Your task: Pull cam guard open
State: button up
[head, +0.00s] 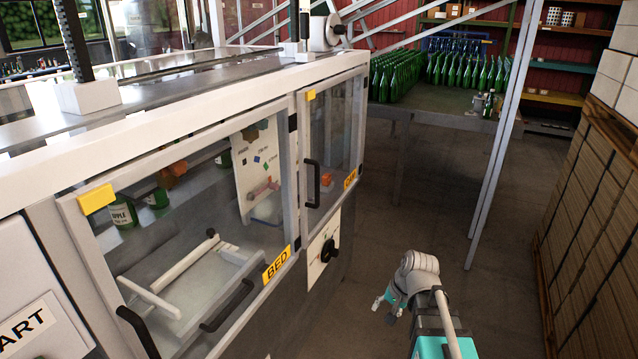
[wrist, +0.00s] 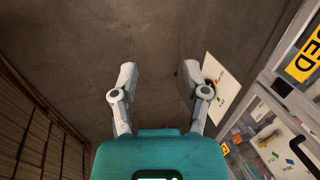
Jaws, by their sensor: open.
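The cam guard (head: 338,130) is a clear, pale-framed door on the right part of the machine in the head view. It looks shut. Its black upright handle (head: 312,184) is on its left side, and a yellow label (head: 349,180) sits at its lower right corner. My gripper (head: 384,309) is open and empty, low and to the right of the guard, apart from it. In the wrist view the open fingers (wrist: 159,76) have only floor between them. A black handle (wrist: 301,154) shows at the lower right there; I cannot tell which guard it belongs to.
The bed guard (head: 282,180) adjoins the cam guard on the left and looks shut. A white panel with a black knob (head: 329,249) is below the cam guard. Stacked cartons (head: 590,215) line the right side. Open floor (head: 430,210) lies between.

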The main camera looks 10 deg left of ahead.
jog(key=w+a+r+m+t+y, duration=0.2)
jog(key=w+a+r+m+y, duration=0.25)
jog(key=w, duration=0.45)
jog(key=m+t+y, duration=0.6)
jog(key=m+y, duration=0.2)
jog(key=m, duration=0.8)
send_near(318, 182)
jog(key=v, duration=0.3)
jog(key=shift+s+d+r+h, duration=0.15)
jog(key=shift+r+h, duration=0.05)
jog(key=shift+h, duration=0.05)
jog(key=x, duration=1.4)
jog(key=shift+d, duration=0.1)
grip_shut()
